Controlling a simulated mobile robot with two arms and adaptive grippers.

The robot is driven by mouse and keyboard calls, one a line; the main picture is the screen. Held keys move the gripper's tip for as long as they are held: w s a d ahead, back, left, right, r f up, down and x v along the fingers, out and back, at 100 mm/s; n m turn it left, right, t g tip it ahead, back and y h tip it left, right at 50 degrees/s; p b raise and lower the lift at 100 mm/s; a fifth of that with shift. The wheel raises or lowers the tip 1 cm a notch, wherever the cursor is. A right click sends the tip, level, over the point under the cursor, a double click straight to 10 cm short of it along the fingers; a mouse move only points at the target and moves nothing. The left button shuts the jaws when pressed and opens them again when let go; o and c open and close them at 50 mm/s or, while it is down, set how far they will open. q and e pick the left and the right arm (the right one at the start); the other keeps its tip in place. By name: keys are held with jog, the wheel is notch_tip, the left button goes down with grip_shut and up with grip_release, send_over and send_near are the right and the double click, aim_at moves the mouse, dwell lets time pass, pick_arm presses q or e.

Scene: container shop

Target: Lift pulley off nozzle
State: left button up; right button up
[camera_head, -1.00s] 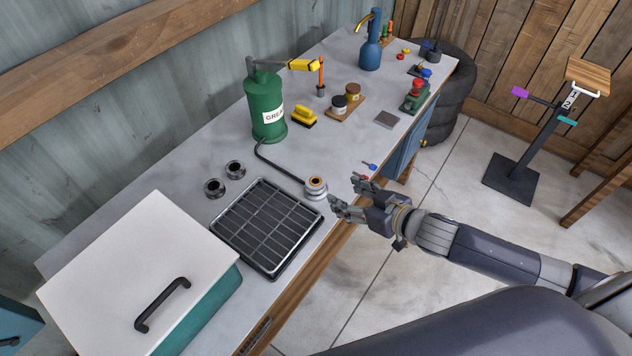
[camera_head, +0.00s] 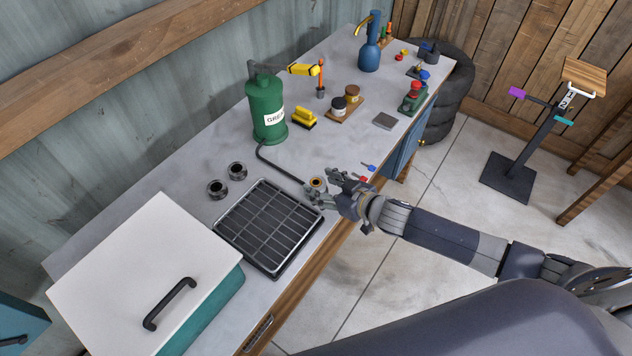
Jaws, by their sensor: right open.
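The pulley (camera_head: 318,182), a small grey ring with an orange-brown centre, sits at the end of the black hose on the workbench. The nozzle under it is hidden. The hose (camera_head: 277,166) runs from the green grease can (camera_head: 267,107). My right gripper (camera_head: 322,186) is open, its fingers around or beside the pulley; I cannot tell whether they touch it. The gripper covers the pulley's lower part. My left gripper is not in view.
A black grid tray (camera_head: 226,225) lies just left of the pulley. Two dark rings (camera_head: 217,188) lie behind it. A white-lidded box (camera_head: 125,270) stands at the near left. Small blue and red pieces (camera_head: 369,167) lie right of my gripper.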

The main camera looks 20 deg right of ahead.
jog(key=shift+x, duration=1)
jog(key=c, duration=0.8)
jog(key=shift+c, duration=0.8)
jog(key=shift+r, duration=0.15)
